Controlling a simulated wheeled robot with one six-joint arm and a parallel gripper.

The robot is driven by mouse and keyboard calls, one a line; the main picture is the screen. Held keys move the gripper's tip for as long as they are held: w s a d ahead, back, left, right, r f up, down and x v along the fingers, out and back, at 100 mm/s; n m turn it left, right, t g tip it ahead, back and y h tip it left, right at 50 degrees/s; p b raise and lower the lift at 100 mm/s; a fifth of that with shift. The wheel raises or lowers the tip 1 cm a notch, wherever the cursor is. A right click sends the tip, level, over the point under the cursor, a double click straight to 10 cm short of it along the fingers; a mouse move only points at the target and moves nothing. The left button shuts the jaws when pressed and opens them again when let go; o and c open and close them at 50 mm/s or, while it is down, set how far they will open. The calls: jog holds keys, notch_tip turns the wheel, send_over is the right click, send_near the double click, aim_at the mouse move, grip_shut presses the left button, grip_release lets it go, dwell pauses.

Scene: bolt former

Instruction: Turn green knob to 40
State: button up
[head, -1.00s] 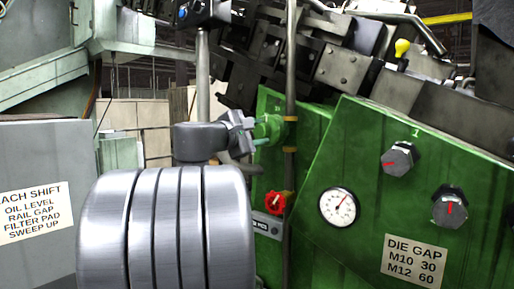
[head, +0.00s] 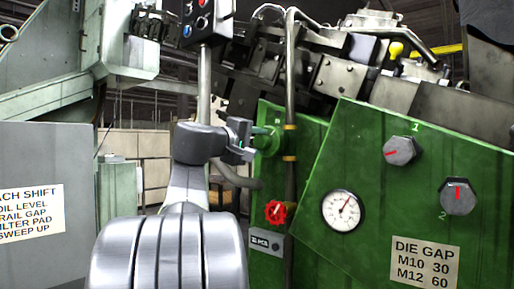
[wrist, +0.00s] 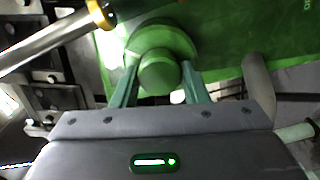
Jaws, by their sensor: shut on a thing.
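The green knob (head: 267,141) sticks out from the left end of the green machine panel. In the wrist view the green knob (wrist: 158,74) is round and stepped, with a smaller front cap. My gripper (head: 262,138) is shut on it; its two teal fingers (wrist: 160,68) lie on either side of the knob. No scale mark on the knob can be read. A white dial gauge (head: 342,210) with a red needle pointing up and right sits on the panel; its numbers are too small to read.
A red handwheel (head: 275,212) sits below the knob, close to a vertical pipe (head: 290,185). Grey knobs 1 (head: 400,151) and 2 (head: 458,196) are on the panel, above a DIE GAP plate (head: 424,262) reading M10 30, M12 60. A control box (head: 208,20) hangs above my arm.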

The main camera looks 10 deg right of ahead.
dwell(0.3)
jog(key=o, duration=1)
jog(key=shift+c, duration=0.2)
jog(key=shift+a, duration=0.1)
jog(key=v, duration=1.3)
jog(key=shift+s+a, duration=0.2)
jog(key=shift+s, duration=0.05)
jog(key=x, duration=1.4)
